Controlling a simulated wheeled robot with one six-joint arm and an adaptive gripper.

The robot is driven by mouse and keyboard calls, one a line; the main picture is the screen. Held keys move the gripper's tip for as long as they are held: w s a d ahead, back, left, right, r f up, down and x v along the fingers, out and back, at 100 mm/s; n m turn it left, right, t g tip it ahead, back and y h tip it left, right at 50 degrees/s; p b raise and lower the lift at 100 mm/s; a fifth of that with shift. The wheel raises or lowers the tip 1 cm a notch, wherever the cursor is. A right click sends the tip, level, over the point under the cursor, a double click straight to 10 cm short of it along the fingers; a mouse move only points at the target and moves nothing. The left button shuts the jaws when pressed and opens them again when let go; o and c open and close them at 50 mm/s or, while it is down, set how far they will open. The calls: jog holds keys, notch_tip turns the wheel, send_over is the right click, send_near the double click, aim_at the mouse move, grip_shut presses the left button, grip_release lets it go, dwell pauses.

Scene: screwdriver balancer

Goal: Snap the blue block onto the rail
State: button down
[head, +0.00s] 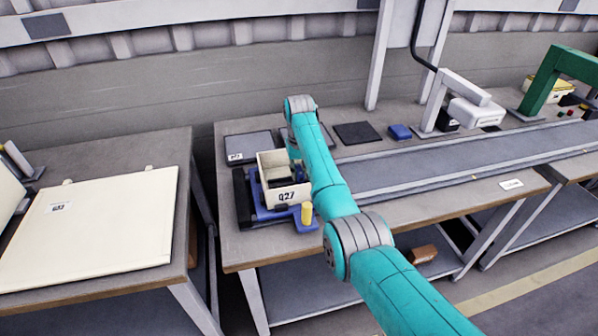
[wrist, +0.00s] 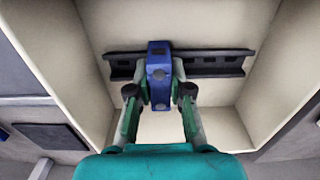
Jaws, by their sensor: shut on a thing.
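In the wrist view, the blue block (wrist: 159,88) stands between the two fingers of my gripper (wrist: 158,95), which is shut on it. The dark slotted rail (wrist: 210,64) runs across the inside of a cream box, against its inner face. The block overlaps the rail left of its middle; I cannot tell whether it is seated on it. In the head view, the cream box (head: 281,202) marked Q27 sits on the workbench. My arm reaches to the box and hides part of it; the gripper and block do not show clearly there.
The box stands in a blue and black holder (head: 245,205) with a yellow knob (head: 307,213). A dark pad (head: 357,133) and a small blue item (head: 399,132) lie behind. A grey conveyor (head: 430,163) runs right. The box walls stand close around my gripper.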

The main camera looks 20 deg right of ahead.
dwell(0.3)
jog(key=c, duration=1)
grip_release()
notch_tip(320, 180, up, 12)
